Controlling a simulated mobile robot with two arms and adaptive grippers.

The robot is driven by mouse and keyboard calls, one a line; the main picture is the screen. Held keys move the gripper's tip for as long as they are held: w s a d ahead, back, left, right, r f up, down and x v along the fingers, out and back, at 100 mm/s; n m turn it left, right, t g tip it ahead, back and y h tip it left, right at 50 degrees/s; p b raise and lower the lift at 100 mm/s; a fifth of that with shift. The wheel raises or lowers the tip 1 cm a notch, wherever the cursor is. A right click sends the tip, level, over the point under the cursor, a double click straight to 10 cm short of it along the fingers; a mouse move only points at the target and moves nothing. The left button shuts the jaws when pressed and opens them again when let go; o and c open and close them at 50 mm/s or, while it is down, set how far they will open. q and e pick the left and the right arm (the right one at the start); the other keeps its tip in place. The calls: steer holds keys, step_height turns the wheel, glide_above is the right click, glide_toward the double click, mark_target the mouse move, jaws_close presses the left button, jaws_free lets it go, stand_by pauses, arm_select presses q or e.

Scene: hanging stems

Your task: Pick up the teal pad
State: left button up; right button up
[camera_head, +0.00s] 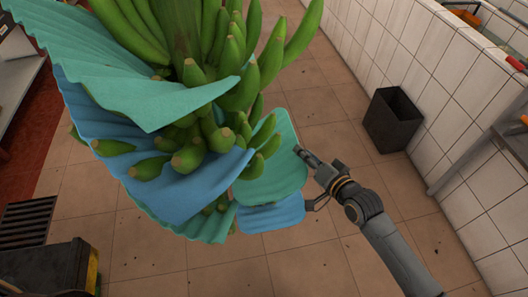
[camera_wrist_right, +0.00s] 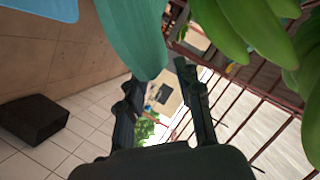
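A green banana bunch (camera_head: 200,60) hangs with teal and blue pads between its tiers. One teal pad (camera_head: 283,165) sticks out at the bunch's right side, nearest my right gripper (camera_head: 305,179). A large teal pad (camera_head: 125,75) spreads at the upper left, and another teal edge (camera_head: 208,230) shows below. In the right wrist view a teal pad (camera_wrist_right: 135,35) hangs down towards the gap between the open fingers of my right gripper (camera_wrist_right: 156,74). I cannot tell whether it touches them. My left gripper is not in view.
Blue pads (camera_head: 272,214) (camera_head: 195,192) lie beside and below the teal ones. A dark bin (camera_head: 392,120) stands by the white tiled wall (camera_head: 440,75). A dark machine (camera_head: 45,270) is at the lower left. The tiled floor (camera_head: 330,255) is clear below the bunch.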

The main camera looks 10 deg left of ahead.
mark_target(295, 140)
steer(key=x, duration=0.2)
steer(key=p+x, duration=0.1)
steer(key=x, duration=0.3)
steer(key=shift+w+r, duration=0.2)
steer(key=shift+w, duration=0.15)
jaws_close()
